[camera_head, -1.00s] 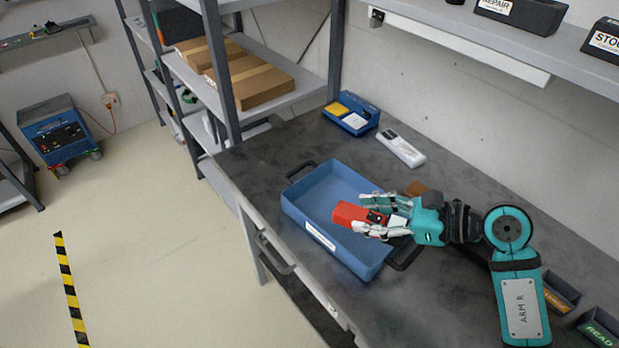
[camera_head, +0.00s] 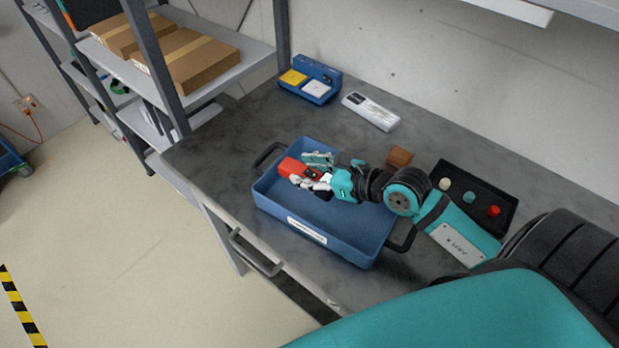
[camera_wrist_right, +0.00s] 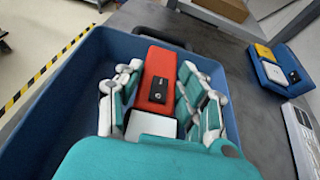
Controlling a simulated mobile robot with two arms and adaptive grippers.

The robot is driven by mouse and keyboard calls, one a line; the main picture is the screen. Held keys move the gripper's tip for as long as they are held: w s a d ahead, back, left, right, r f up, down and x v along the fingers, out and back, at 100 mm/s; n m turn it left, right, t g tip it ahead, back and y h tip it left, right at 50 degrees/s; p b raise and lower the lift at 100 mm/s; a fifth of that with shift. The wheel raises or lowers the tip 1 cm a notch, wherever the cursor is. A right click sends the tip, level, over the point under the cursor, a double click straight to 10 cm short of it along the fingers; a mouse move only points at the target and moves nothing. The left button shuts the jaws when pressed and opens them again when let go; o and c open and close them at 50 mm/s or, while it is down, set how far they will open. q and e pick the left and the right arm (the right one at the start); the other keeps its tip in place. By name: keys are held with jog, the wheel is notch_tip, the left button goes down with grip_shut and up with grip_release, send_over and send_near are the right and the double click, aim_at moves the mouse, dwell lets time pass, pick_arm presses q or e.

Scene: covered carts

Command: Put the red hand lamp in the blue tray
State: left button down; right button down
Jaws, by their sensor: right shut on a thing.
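The red hand lamp (camera_head: 293,168) is a red block with a black panel and a pale end. My right gripper (camera_head: 318,170) is shut on it, with fingers on both its sides. In the right wrist view, the lamp (camera_wrist_right: 158,82) lies between the fingers of the gripper (camera_wrist_right: 158,95). The blue tray (camera_head: 330,232) stands on the dark worktop with a white label on its front wall. The lamp and fingers are inside the tray's outline, at its far left part. Whether the lamp touches the tray floor I cannot tell. My left gripper is not in view.
A blue box with yellow and white pads (camera_head: 310,80) and a white handheld device (camera_head: 371,110) lie behind the tray. A brown block (camera_head: 399,156) and a black button panel (camera_head: 474,196) are to the right. A grey shelf with cardboard boxes (camera_head: 185,60) stands at left.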

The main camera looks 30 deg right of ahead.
notch_tip(320, 180, down, 3)
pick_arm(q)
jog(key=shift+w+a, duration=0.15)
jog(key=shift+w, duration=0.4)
pick_arm(e)
jog(key=shift+f, duration=0.2)
jog(key=c, duration=0.8)
grip_release()
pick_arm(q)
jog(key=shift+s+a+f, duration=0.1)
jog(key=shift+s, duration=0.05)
